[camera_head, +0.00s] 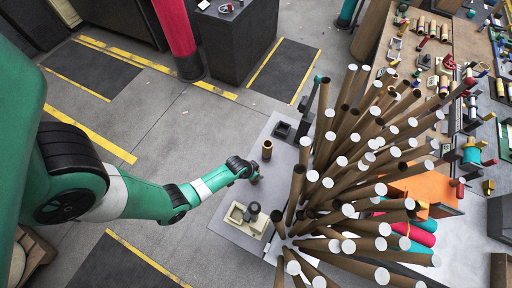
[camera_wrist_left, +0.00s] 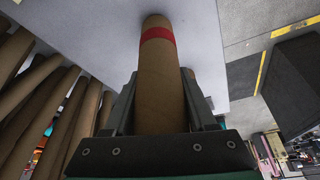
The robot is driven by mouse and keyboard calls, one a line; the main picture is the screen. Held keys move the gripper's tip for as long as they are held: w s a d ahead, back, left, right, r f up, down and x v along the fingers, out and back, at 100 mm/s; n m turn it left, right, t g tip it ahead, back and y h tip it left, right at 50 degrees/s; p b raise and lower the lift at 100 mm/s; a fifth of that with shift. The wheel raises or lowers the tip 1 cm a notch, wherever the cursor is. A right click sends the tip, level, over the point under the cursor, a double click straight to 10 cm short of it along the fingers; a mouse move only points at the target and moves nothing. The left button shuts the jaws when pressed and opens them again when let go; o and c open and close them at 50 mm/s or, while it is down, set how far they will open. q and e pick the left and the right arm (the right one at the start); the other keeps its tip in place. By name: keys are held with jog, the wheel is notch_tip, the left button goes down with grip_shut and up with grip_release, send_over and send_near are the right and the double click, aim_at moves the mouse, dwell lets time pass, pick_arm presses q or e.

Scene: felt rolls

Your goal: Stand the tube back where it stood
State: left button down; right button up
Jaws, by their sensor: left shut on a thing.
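My left gripper (camera_head: 252,174) is at the left edge of a light grey table (camera_head: 232,224) in the head view. In the left wrist view it is shut on a brown cardboard tube (camera_wrist_left: 161,92) with a red band near its far end. The tube lies lengthwise between the two fingers (camera_wrist_left: 160,110). Another short brown tube (camera_head: 267,150) stands upright on the table just beyond the gripper. My right gripper is not in view.
A dense cluster of tall brown rolls with white ends (camera_head: 345,165) rises close to the right of the gripper. A dark square holder (camera_head: 281,130) lies behind the short tube. A cream tray (camera_head: 243,219) with a grey piece sits in front.

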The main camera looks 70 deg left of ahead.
pick_arm(q)
jog(key=shift+f+b, duration=0.45)
jog(key=shift+f, duration=0.05)
jog(key=shift+c, duration=0.7)
grip_release()
jog(key=p+v, duration=0.5)
jog(key=v, duration=0.2)
jog(key=shift+r, duration=0.3)
